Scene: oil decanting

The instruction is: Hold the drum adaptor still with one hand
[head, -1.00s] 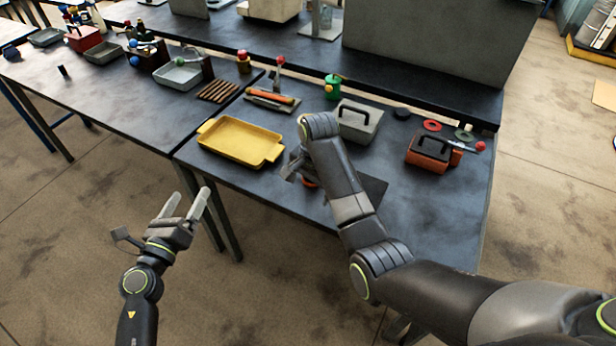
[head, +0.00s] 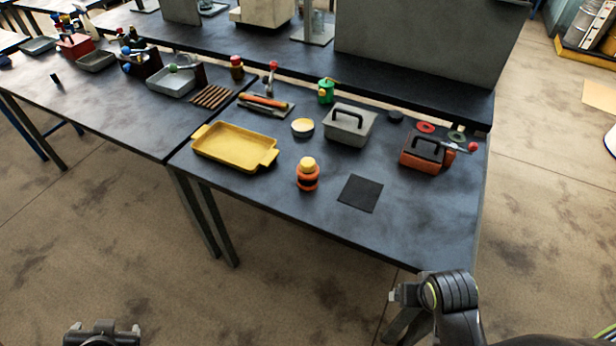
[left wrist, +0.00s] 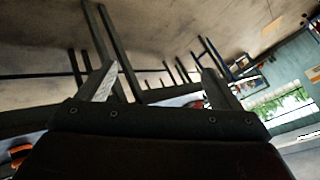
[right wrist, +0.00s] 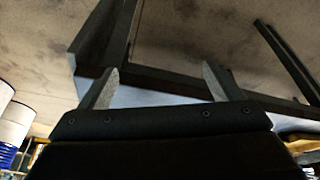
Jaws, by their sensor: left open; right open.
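An orange and black round piece with a yellow top (head: 307,175) stands upright on the near table, and I cannot tell for sure that it is the drum adaptor. Nothing touches it. A flat black square pad (head: 360,194) lies to its right. My left gripper (head: 104,328) is low at the bottom left, off the table; its fingers are apart and empty in the left wrist view (left wrist: 160,82). My right arm is at the bottom right, in front of the table edge. My right gripper is open and empty in the right wrist view (right wrist: 158,86).
A yellow tray (head: 237,163) is left of the orange piece. A round tin (head: 302,127), a grey box with a handle (head: 351,142) and a red-brown box (head: 424,167) stand behind and to the right.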

